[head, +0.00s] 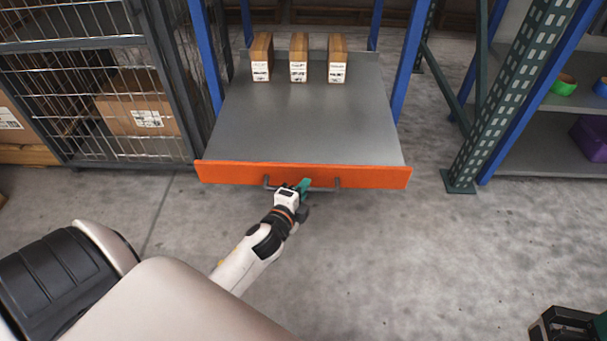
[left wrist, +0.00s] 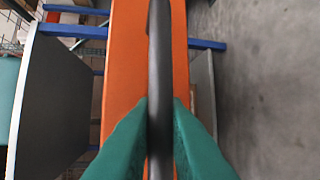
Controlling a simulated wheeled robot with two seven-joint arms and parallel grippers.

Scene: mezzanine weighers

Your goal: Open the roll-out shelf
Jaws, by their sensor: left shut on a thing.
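The roll-out shelf (head: 305,120) is a grey deck with an orange front panel (head: 225,172), standing out in front of the blue rack posts. A dark bar handle (head: 325,189) is fixed to the panel. My left gripper (head: 303,187) is at the middle of the handle. In the left wrist view its green fingers (left wrist: 160,125) are closed on both sides of the dark handle bar (left wrist: 160,60), with the orange panel (left wrist: 122,60) behind. A dark and green part at the lower right corner seems to be my right gripper (head: 598,325), cut off by the picture edge; its fingers cannot be made out.
Three brown cartons (head: 299,58) stand in a row at the back of the deck. A wire cage (head: 110,90) stands to the left, and a green rack upright (head: 505,90) to the right. The concrete floor (head: 400,260) in front is clear.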

